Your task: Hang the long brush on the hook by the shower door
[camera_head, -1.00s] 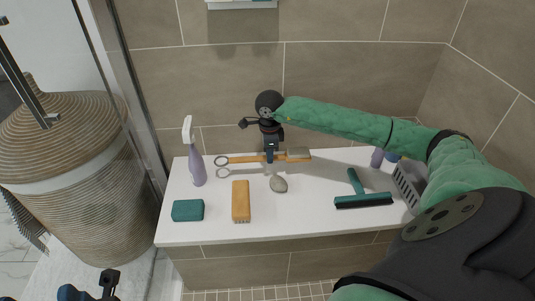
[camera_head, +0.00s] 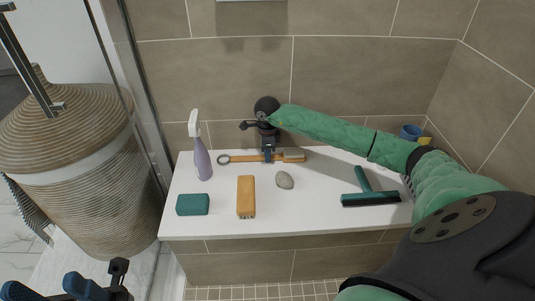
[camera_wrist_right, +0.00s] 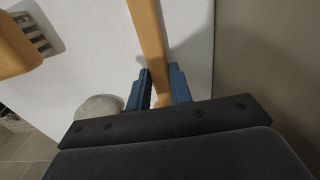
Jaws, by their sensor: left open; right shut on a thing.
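The long brush (camera_head: 245,158) has a light wooden handle with a ring at its left end and a brush head at its right end. It lies level across the back of the white bench (camera_head: 300,215). My right gripper (camera_head: 268,157) is shut on its handle from above. In the right wrist view the handle (camera_wrist_right: 148,35) runs between the blue fingers (camera_wrist_right: 158,90). I cannot tell whether the brush touches the bench. My left gripper (camera_head: 48,287) is open and empty at the bottom left, away from the bench. The hook is not in view.
A purple spray bottle (camera_head: 202,160) stands near the ring. A green sponge (camera_head: 193,205), wooden block brush (camera_head: 246,197), grey stone (camera_head: 285,180) and green squeegee (camera_head: 370,198) lie on the bench. The glass door frame (camera_head: 140,100) and wicker basket (camera_head: 70,170) are at left.

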